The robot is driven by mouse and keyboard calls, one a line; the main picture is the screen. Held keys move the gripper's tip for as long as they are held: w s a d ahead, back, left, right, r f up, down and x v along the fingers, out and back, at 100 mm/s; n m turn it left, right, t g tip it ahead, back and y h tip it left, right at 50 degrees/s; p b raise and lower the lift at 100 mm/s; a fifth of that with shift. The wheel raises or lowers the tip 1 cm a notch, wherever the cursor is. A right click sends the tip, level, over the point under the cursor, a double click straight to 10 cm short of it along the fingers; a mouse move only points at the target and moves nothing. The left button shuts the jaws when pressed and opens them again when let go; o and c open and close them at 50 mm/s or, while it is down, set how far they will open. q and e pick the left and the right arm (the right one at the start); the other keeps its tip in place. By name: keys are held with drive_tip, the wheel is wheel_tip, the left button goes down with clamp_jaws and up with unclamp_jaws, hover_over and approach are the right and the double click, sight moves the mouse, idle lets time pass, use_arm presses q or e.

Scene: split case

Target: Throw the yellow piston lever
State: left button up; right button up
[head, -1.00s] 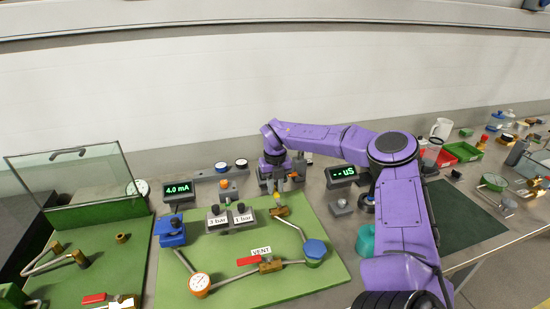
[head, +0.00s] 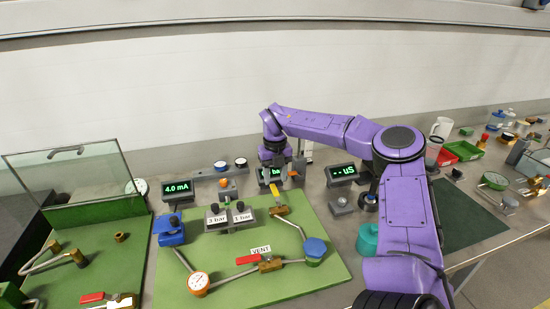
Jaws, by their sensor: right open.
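The yellow lever (head: 271,186) sits on a brass valve (head: 280,211) at the back edge of the green board, right of the two pressure labels. It slants up and to the left from the valve body. My right gripper (head: 277,175) hangs just behind and above the lever's upper end, open and pointing down. It looks empty; whether a finger touches the lever cannot be told at this size. My left gripper is not in view.
A red-handled vent valve (head: 268,263), an orange-rimmed gauge (head: 198,281) and a blue round part (head: 314,248) sit on the green board (head: 225,295). A display reading in bar stands partly hidden behind my gripper. A teal pot (head: 367,241) stands beside my right arm.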

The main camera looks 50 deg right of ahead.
sight(275, 190)
wheel_tip(275, 190, up, 6)
drive_tip(key=shift+b, duration=0.35)
drive_tip(key=shift+r, duration=0.1)
